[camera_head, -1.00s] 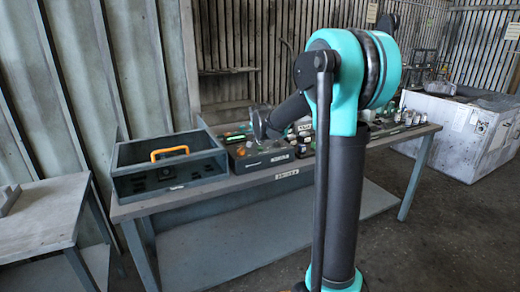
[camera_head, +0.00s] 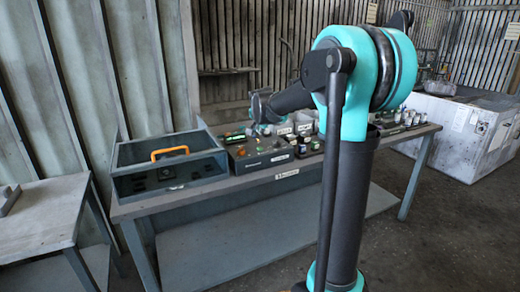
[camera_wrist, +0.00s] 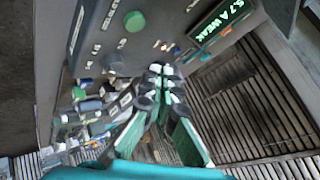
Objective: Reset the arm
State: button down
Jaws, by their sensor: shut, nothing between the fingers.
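My arm stands in the right middle of the head view, with its forearm reaching left over the workbench (camera_head: 160,206). Its far end shows small and grey above the bench, and the fingers cannot be made out there. In the wrist view my gripper (camera_wrist: 163,84) is shut and empty, with the dark, white-tipped fingers together. Behind the fingertips is a dark panel with a green button (camera_wrist: 134,21) and a lit green display (camera_wrist: 222,20). The fingers hide part of this panel, and I cannot tell how far away it is.
A dark box with an orange handle (camera_head: 169,151) stands on the bench's left. Beside it is a dark unit (camera_head: 262,158) with small parts around it. A grey side table (camera_head: 40,215) stands left, and a white crate (camera_head: 450,135) right. Slatted walls stand behind.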

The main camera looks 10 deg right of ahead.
jog(key=s+d+f+n+g, duration=0.1)
jog(key=s+f+n, duration=0.2)
jog(key=s+f, duration=0.4)
jog(key=s+d+f+n+g, duration=0.1)
jog(key=s+f, duration=0.7)
jog(key=s, duration=1.2)
jog(key=s+d+f+n+g+y, duration=0.1)
jog(key=s+f+n, duration=0.5)
jog(key=s, duration=0.8)
jog(key=shift+d+f+g, duration=0.5)
jog(key=shift+f+g, duration=0.45)
jog(key=shift+g, duration=0.05)
jog(key=c, duration=2.3)
grip_release()
jog(key=shift+w, duration=0.1)
